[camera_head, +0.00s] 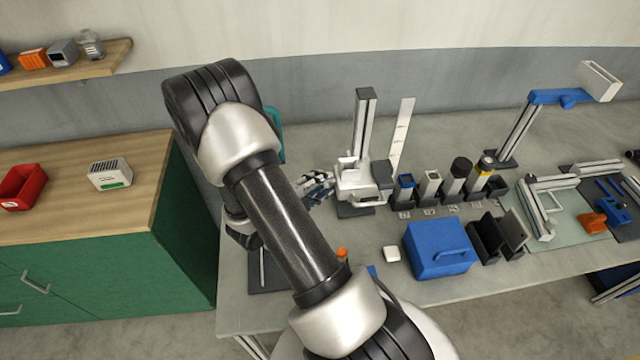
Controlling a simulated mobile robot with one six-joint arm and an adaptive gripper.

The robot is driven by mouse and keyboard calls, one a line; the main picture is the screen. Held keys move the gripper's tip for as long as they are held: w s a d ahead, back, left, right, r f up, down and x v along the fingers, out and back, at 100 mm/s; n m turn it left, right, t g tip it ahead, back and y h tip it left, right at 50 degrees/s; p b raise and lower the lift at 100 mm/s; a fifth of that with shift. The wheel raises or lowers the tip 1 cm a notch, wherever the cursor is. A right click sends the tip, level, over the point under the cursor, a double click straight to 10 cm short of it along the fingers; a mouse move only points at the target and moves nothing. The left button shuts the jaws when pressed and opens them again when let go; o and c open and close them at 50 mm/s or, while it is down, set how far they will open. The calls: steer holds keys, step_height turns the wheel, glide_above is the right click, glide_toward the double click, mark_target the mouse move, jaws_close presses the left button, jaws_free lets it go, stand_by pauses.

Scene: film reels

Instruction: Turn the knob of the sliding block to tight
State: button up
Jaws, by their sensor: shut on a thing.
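An upright post (364,120) stands on the table with a pale sliding block (356,187) low on it. My gripper (329,181) reaches in from the left and is shut at the block's left side. What it holds there is very small in the picture; it appears to be the block's knob, which the fingers hide. I cannot read a tight or loose mark. My arm crosses the front of the view and covers part of the table's left side.
A white upright strip (401,134) stands just right of the post. A row of dark holders with canisters (456,176) runs further right. A blue box (438,247) and a small white block (391,254) lie in front. A green cabinet (185,240) stands left.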

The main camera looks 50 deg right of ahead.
steer(key=c, duration=0.4)
steer(key=shift+o, duration=0.2)
steer(key=shift+f+b, duration=0.15)
steer(key=shift+b, duration=0.3)
steer(key=m+h+b, duration=0.2)
steer(key=m+b, duration=0.1)
steer(key=b, duration=0.2)
steer(key=f+m+h+b, duration=0.1)
steer(key=m+h+b, duration=0.2)
steer(key=b, duration=0.1)
steer(key=m+g+h+b, duration=0.1)
steer(key=m+h+b, duration=0.2)
steer(key=b, duration=0.2)
steer(key=shift+f+m+b, duration=0.15)
steer(key=shift+m+b, duration=0.15)
steer(key=shift+r+m+b, duration=0.2)
steer(key=shift+m+b, duration=0.1)
steer(key=shift+b, duration=0.2)
steer(key=o, duration=1.1)
steer(key=shift+c, duration=0.2)
